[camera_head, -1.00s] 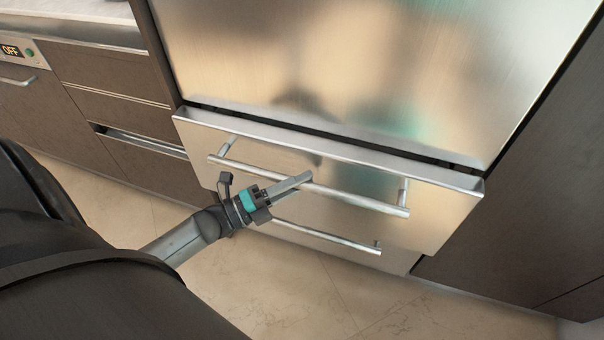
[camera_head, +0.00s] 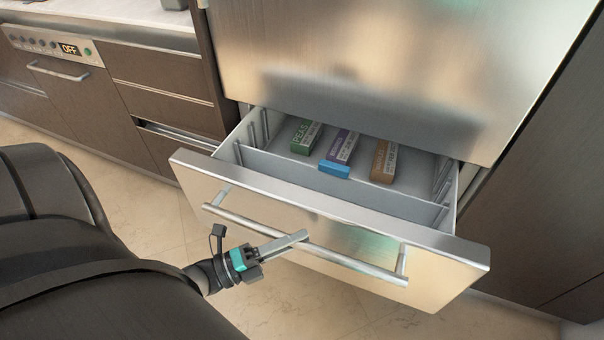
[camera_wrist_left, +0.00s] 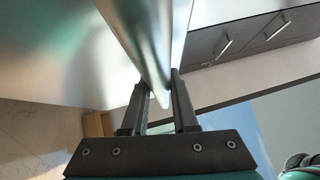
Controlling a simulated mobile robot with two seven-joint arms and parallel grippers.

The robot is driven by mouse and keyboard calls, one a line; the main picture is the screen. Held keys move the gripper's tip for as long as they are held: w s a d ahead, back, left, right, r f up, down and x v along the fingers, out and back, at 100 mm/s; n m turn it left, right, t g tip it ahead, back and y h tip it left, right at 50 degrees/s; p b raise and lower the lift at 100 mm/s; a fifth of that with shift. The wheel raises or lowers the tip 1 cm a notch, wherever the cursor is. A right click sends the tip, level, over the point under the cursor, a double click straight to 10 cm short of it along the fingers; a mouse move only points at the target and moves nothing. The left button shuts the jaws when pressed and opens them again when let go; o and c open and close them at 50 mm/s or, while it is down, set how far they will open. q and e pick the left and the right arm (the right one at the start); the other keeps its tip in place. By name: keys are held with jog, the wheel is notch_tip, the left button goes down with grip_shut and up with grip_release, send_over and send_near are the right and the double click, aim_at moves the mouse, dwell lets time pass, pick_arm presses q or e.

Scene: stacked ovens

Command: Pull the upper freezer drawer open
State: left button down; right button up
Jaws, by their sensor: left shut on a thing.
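The upper freezer drawer (camera_head: 330,190) stands well out from the steel freezer front in the head view, with its inside showing. Its bar handle (camera_head: 350,262) runs across the drawer front. My left gripper (camera_head: 300,237) is at the handle, left of its middle. In the left wrist view the fingers (camera_wrist_left: 158,98) are shut with the handle bar (camera_wrist_left: 140,45) between them. Inside the drawer lie a green box (camera_head: 306,137), a purple and blue box (camera_head: 338,155) and an orange-brown box (camera_head: 384,160). My right gripper is not in view.
The large steel door (camera_head: 390,70) above the drawer is shut. Brown cabinets and a dishwasher (camera_head: 60,70) with an OFF display stand to the left. A dark panel (camera_head: 540,220) is on the right. Tiled floor is clear below the drawer.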

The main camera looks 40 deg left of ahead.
pick_arm(q)
jog(key=s+d+p, duration=0.1)
jog(key=s+d, duration=0.1)
jog(key=s, duration=0.9)
jog(key=shift+d+p, duration=0.3)
jog(key=shift+p, duration=0.1)
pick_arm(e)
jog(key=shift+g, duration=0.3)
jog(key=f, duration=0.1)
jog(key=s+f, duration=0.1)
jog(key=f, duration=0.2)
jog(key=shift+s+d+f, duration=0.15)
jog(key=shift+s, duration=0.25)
pick_arm(q)
jog(key=c, duration=0.7)
grip_release()
jog(key=shift+b+v, duration=0.9)
jog(key=shift+v, duration=6.75)
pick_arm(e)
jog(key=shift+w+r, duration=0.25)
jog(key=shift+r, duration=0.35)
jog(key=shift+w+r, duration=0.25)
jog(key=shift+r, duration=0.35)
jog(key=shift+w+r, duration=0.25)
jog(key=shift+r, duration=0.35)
